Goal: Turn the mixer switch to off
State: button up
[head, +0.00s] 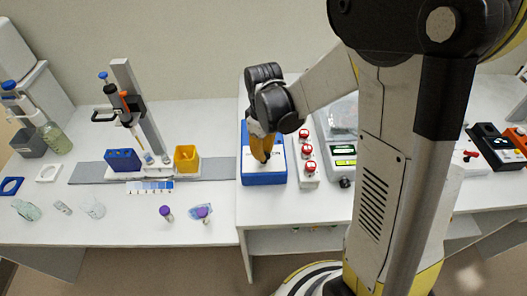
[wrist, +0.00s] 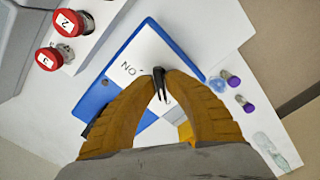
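The mixer is a blue box (head: 264,179) with a white top panel, on the bench in the middle of the head view. In the wrist view its blue edge (wrist: 92,100) and white panel (wrist: 133,58) lie below my gripper, and black lettering reading "ON" shows upside down. My gripper (head: 264,157) reaches down over the panel.
A rack of red-capped bottles (head: 309,168) stands close right of the mixer. A yellow cup (head: 187,158), a blue block (head: 122,160) and a pipette stand (head: 140,105) are to the left. Purple-capped vials (head: 166,212) lie front left. The bench front between is mostly clear.

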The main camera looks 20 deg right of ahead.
jog(key=shift+o, duration=1.2)
notch_tip(320, 180, up, 12)
jog(key=s+m+t+b, duration=0.5)
jog(key=s+m+t, duration=0.2)
jog(key=s, duration=0.5)
jog(key=shift+s+f+m, duration=0.15)
jog(key=shift+f+m, duration=0.15)
jog(key=shift+f, duration=0.1)
